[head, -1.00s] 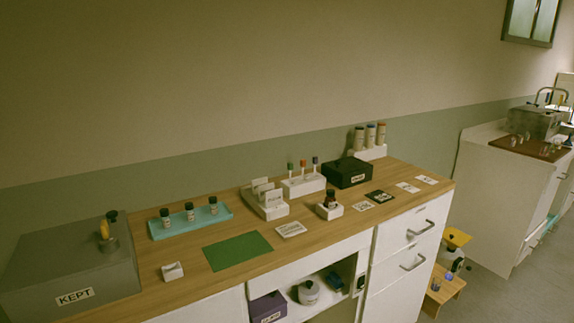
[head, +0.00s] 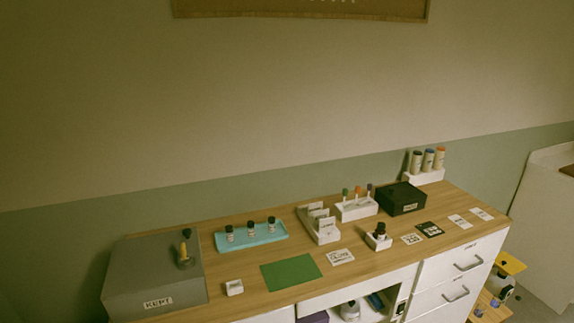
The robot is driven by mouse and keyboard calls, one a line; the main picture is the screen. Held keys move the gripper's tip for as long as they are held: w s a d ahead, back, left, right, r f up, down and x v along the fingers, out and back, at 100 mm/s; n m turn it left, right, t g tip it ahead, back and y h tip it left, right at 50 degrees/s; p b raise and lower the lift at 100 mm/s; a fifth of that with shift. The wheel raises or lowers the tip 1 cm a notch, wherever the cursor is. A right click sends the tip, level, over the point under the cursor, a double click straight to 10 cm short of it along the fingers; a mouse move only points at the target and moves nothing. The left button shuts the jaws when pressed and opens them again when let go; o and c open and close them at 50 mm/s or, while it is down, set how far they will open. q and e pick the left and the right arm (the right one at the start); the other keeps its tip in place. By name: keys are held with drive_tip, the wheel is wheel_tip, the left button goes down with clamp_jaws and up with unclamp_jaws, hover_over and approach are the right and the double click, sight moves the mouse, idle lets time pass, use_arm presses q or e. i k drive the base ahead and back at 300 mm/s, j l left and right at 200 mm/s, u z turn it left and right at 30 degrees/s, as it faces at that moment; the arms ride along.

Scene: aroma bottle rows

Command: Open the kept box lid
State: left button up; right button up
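The kept box (head: 154,278) is a large grey box at the left end of the wooden counter, with a white "KEPT" label (head: 158,302) on its front. Its top looks closed. A small fixture with a yellow and dark upright piece (head: 185,248) shows at the right part of its top; I cannot tell whether it is a handle or a separate object. Neither of my grippers shows in the head view.
A teal tray (head: 281,237) with several dark bottles stands right of the box. A green mat (head: 291,272), a small white block (head: 234,287), white racks (head: 357,209) and a black box (head: 402,198) share the counter (head: 375,263). Drawers with handles (head: 468,263) are below.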

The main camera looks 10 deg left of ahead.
sight(148, 263)
drive_tip(key=u, duration=1.25)
